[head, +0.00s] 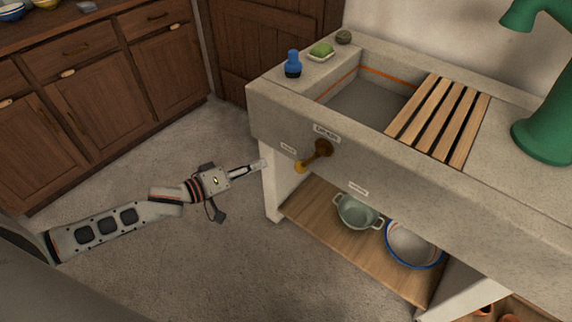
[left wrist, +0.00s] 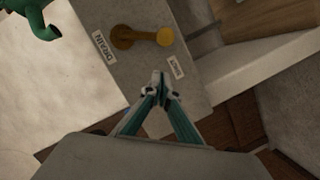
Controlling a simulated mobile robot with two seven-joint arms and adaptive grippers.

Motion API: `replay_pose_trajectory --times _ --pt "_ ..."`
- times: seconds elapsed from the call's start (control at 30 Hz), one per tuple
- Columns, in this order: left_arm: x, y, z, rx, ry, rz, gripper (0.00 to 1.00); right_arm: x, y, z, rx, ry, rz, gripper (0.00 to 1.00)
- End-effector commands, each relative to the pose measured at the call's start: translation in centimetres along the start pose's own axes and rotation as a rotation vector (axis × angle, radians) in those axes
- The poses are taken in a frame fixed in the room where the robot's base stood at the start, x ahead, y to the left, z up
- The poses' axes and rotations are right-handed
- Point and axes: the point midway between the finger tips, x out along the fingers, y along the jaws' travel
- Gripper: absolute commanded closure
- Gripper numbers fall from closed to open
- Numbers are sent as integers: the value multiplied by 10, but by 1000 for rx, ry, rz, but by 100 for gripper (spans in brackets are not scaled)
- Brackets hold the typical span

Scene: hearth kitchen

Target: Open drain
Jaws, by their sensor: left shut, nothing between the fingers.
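The drain lever, a brass handle (head: 316,155) with a yellow knob end, sits on the front face of the stone sink (head: 350,170) under a label reading DRAIN. In the head view its knob points down and to the left, towards a second small label. My left gripper (head: 262,164) is shut and empty, to the left of the lever and apart from it. In the left wrist view the lever (left wrist: 142,37) lies beyond the shut fingertips (left wrist: 161,78), near the DRAIN label (left wrist: 105,45) and the other label (left wrist: 176,68). My right gripper is not in view.
A wooden slatted rack (head: 438,118) lies across the basin. A blue bottle (head: 293,66) and a green soap on a dish (head: 321,50) stand on the ledge. A pot (head: 357,212) and a bowl (head: 413,245) sit on the shelf below. The floor left of the sink is clear.

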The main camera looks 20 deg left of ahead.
Motion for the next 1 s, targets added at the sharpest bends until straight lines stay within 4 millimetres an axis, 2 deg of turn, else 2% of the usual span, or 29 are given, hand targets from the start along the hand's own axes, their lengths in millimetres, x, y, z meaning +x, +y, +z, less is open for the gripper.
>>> replay_pose_trajectory --times 0.33,0.5,0.7,1.0 --pt "57 -1 1 0 -1 0 100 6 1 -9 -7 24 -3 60" --pt "74 -3 21 -2 -3 -2 100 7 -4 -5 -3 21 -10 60" --pt "83 -1 29 -1 -1 -1 100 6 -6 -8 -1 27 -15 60" --pt "84 0 28 1 0 0 100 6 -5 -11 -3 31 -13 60"
